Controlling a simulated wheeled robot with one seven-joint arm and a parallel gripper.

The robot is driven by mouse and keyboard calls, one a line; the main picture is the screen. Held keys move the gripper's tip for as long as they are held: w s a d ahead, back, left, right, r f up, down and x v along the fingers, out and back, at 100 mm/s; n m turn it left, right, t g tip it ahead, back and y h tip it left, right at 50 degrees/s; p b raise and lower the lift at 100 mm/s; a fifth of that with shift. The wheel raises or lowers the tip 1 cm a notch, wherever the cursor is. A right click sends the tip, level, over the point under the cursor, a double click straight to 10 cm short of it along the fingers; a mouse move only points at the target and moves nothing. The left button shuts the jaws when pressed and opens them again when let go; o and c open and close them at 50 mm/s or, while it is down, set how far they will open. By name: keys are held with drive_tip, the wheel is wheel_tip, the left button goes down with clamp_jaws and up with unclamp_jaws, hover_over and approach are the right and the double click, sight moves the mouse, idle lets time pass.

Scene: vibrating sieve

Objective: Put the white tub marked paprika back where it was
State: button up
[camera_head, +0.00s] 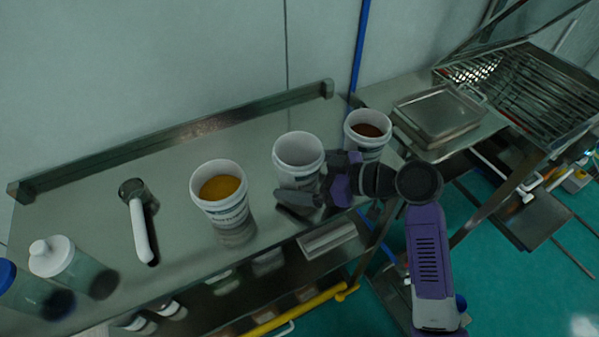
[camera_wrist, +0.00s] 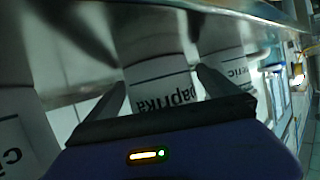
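The white paprika tub (camera_head: 297,150) is the middle one of three tubs on the steel table in the head view, and its inside looks pale. In the wrist view its label (camera_wrist: 165,92) reads "paprika" upside down. My gripper (camera_head: 318,187) reaches in from the right, low on this tub, with one finger across its front and the other hidden. In the wrist view my fingers (camera_wrist: 160,77) lie along both sides of the tub, close to its edges. Whether they press on it is unclear. The tub looks upright, at or very near the table top.
A tub with yellow powder (camera_head: 229,211) stands to the left and one with red-brown powder (camera_head: 366,147) to the right. Farther left are a white-handled tool (camera_head: 139,222) and two capped bottles.

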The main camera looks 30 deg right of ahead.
drive_tip(key=shift+r, duration=0.25)
drive_tip(key=b+v, duration=0.1)
drive_tip(key=v, duration=1.1)
